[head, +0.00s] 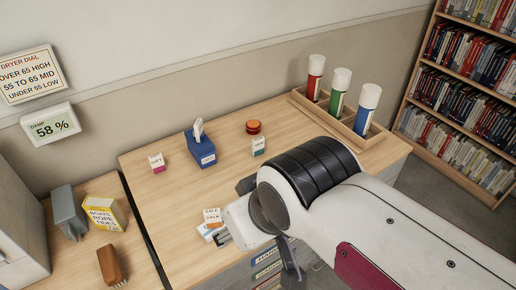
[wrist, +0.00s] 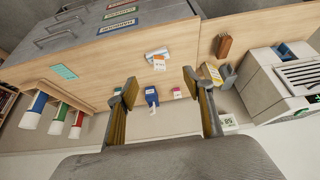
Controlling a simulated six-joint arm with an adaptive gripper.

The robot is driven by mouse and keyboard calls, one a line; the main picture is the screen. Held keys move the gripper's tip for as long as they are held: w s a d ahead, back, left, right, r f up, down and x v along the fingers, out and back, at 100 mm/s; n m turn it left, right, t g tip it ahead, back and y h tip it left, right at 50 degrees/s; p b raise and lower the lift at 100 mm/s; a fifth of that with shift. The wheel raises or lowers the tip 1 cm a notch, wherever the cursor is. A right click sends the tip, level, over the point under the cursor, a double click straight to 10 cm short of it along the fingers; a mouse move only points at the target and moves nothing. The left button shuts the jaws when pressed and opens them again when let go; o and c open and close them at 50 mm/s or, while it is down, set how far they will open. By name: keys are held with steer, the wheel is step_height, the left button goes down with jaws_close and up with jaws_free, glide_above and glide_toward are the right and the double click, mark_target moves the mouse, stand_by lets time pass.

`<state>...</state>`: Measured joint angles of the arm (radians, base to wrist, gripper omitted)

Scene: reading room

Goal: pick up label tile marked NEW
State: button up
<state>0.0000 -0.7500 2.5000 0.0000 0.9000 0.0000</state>
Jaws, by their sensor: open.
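Small label tiles stand on the wooden desk (head: 170,215). One has a magenta base (head: 157,162) and stands at the left; it also shows in the wrist view (wrist: 177,93). One has a green base (head: 259,146) near the back. An orange-lettered tile (head: 212,215) seems to read SALE; it also shows in the wrist view (wrist: 159,64). I cannot read NEW on any tile. My gripper (wrist: 160,80) is open and empty above the desk, its fingers spread wide. In the head view my arm mostly hides it.
A blue box (head: 202,150) and a red round tin (head: 253,127) stand at the back. A wooden rack (head: 298,98) holds three capped tubes at the right. A brush (head: 111,266) and a yellow box (head: 105,217) are on the left table. Bare desk lies front left.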

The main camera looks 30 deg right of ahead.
steer(key=t+h, duration=0.3)
steer(key=t, duration=0.3)
glide_above(259, 144)
steer(key=s+a, duration=0.4)
steer(key=s, duration=0.3)
step_height(259, 144, down, 12)
steer(key=d+f, duration=0.1)
steer(key=f, duration=0.2)
steer(key=d+f+t+y, duration=0.1)
steer(key=f, duration=0.2)
steer(key=w+d+f+y, duration=0.1)
steer(key=f, duration=0.2)
steer(key=shift+w+d+f, duration=0.1)
steer(key=shift+d+f, duration=0.1)
steer(key=shift+d, duration=0.15)
steer(key=shift+d+f+t+y, duration=0.15)
steer(key=shift+f+t+y, duration=0.3)
steer(key=shift+f, duration=0.25)
steer(key=shift+x, duration=1.2)
steer(key=shift+f, duration=0.15)
